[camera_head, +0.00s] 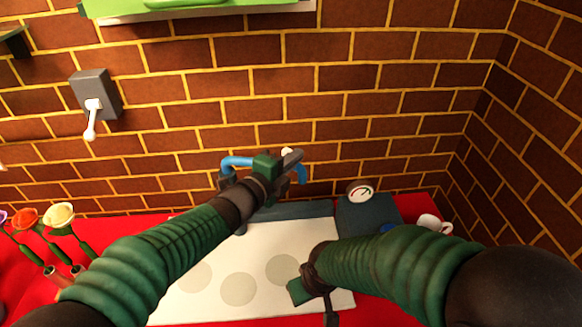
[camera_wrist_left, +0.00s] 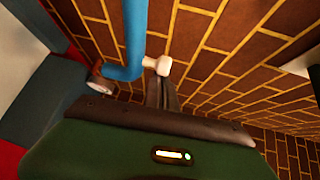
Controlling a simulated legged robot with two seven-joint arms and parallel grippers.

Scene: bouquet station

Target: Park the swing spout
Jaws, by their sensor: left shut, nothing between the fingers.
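The blue swing spout (camera_head: 238,161) rises behind my left gripper and curves over, with its far end showing right of the gripper. A white knob (camera_head: 287,151) shows beside the fingers. My left gripper (camera_head: 293,158) is shut and empty, its fingers close to the knob.
A white mat (camera_head: 200,306) with grey round spots lies on the red table (camera_head: 425,206). A dark box with a gauge (camera_head: 360,192) and a white cup (camera_head: 430,222) stand right. Flowers (camera_head: 60,214) stand left. A grey switch box with white lever (camera_head: 95,95) is on the brick wall.

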